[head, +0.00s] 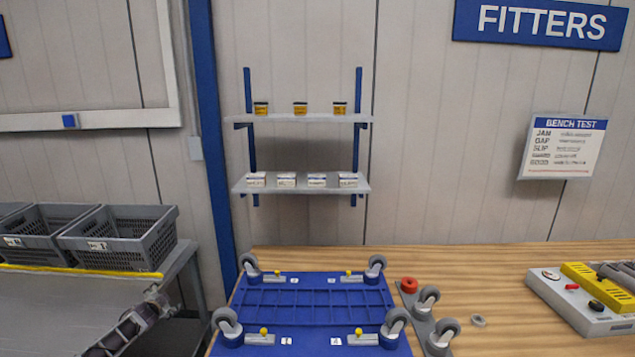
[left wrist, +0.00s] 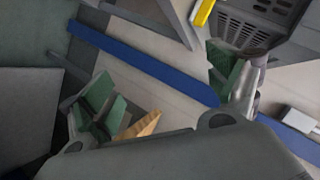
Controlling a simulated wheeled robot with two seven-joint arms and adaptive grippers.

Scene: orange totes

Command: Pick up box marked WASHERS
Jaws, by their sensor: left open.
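Several small white boxes with printed labels stand in a row on the lower wall shelf (head: 300,188) in the head view. They include a leftmost box (head: 256,180), two middle boxes (head: 286,181) (head: 316,180) and a rightmost box (head: 348,180). The labels are too small for me to tell which one reads WASHERS. My left gripper (left wrist: 164,90) shows in the left wrist view with its green-padded fingers wide apart and nothing between them. It does not show in the head view, and no box shows in the left wrist view. My right gripper is in neither view.
Yellow-and-black containers (head: 300,108) stand on the upper shelf (head: 285,118). Below, a blue caster-wheeled frame (head: 318,315) lies on the wooden bench (head: 500,265). Grey crates (head: 118,248) stand at left; a grey device (head: 570,300) sits at right. The space before the shelves looks clear.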

